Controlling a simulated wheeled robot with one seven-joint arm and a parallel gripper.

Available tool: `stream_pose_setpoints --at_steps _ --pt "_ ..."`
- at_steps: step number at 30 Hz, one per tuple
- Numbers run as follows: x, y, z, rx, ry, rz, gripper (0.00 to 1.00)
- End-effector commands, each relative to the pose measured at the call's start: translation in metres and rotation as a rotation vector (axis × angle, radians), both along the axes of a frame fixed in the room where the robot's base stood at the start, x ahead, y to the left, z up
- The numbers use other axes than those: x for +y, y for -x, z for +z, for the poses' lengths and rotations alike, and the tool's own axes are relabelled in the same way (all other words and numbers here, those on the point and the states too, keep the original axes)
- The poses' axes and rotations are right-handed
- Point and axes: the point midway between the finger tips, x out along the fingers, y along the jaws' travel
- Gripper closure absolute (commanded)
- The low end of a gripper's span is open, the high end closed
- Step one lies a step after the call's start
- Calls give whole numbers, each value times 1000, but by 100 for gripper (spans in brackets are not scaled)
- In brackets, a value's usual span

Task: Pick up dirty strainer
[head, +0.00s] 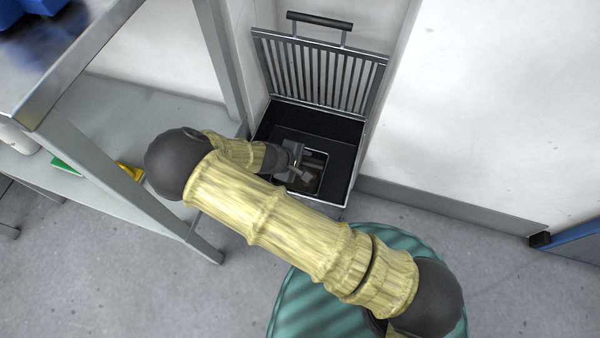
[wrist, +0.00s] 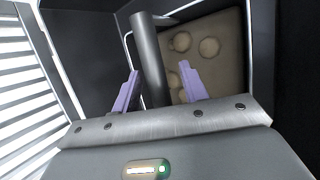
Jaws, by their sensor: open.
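The dirty strainer (wrist: 212,45) sits low in the floor drain. In the wrist view it shows a brown, stained inside with several round lighter spots and a thin bright rim. A thick grey bar (wrist: 150,60), which looks like its handle, runs up between my gripper's fingers. My gripper (wrist: 158,70) is open, with one purple finger on each side of the bar; I cannot tell whether either touches it. In the head view my gripper (head: 301,168) reaches down inside the drain box and hides part of the strainer (head: 319,160).
The dark drain box (head: 345,160) has its slatted grate (head: 318,72) standing up against the wall behind. A metal table (head: 130,175) with shelves stands close on the left. A white wall (head: 490,100) is on the right.

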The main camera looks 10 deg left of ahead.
Motion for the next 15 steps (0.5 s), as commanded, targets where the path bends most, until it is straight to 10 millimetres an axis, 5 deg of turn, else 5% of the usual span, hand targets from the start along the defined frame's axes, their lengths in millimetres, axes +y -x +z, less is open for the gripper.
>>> stream_pose_setpoints --at_steps 3,9,15 --pt "0 0 0 0 0 0 58" --pt "0 0 0 0 0 0 98" --pt "0 0 0 1 0 0 100"
